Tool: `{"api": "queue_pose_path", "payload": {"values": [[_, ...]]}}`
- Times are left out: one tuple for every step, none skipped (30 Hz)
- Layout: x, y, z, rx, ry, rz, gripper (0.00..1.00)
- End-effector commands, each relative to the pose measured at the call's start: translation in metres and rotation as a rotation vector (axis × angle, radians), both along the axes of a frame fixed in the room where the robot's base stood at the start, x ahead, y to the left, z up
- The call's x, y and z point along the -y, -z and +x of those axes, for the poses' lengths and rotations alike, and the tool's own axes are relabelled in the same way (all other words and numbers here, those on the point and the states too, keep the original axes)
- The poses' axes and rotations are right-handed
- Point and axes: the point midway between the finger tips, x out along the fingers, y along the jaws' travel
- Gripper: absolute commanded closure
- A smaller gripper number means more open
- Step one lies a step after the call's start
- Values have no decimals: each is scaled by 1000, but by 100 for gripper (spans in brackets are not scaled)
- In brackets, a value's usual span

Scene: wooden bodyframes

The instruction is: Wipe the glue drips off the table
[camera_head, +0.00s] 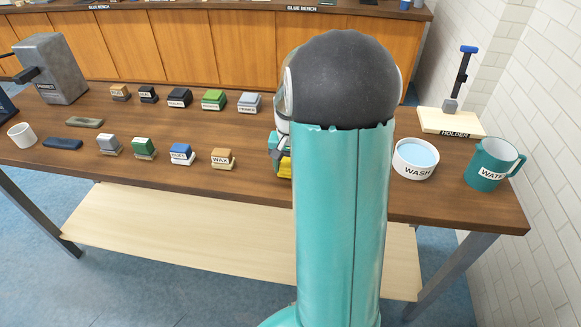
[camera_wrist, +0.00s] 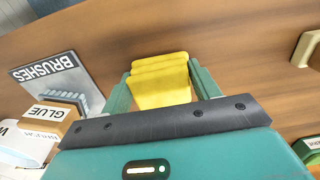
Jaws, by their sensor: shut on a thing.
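A folded yellow cloth (camera_wrist: 160,82) is between the teal fingers of my gripper (camera_wrist: 160,72) in the wrist view, and the gripper is shut on it. A bit of the yellow cloth (camera_head: 285,167) also shows in the head view, left of my arm, over the wooden table (camera_head: 190,128). My arm hides most of the gripper there. I cannot tell whether the cloth touches the table. I can make out no glue drips in either view; the table behind my arm is hidden.
A white WASH bowl (camera_head: 415,160), a teal WATER mug (camera_head: 493,165) and a HOLDER stand (camera_head: 450,122) are on the right. Several small labelled blocks stand in rows on the left. A BRUSHES box (camera_wrist: 48,75) and a GLUE box (camera_wrist: 48,113) are left of the gripper in the wrist view.

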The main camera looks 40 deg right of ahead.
Motion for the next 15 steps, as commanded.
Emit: {"api": "queue_pose_path", "payload": {"values": [[0, -15, 3, 8, -2, -5, 60], [-1, -18, 3, 6, -2, -4, 60], [-1, -19, 3, 5, -2, -3, 60], [-2, -21, 4, 5, -3, -3, 60], [-2, -23, 4, 5, -3, -3, 60], [-3, -26, 5, 5, -4, -3, 60], [-3, -28, 5, 5, -4, -3, 60], [-3, -30, 6, 5, -4, -3, 60], [-4, -34, 6, 5, -5, -3, 60], [-4, -37, 6, 5, -5, -3, 60], [-4, -40, 6, 5, -5, -3, 60], [-4, -43, 6, 5, -6, -3, 60], [-4, -46, 6, 5, -6, -3, 60], [-4, -49, 6, 5, -6, -3, 60], [-4, -52, 6, 5, -6, -3, 60]]}}
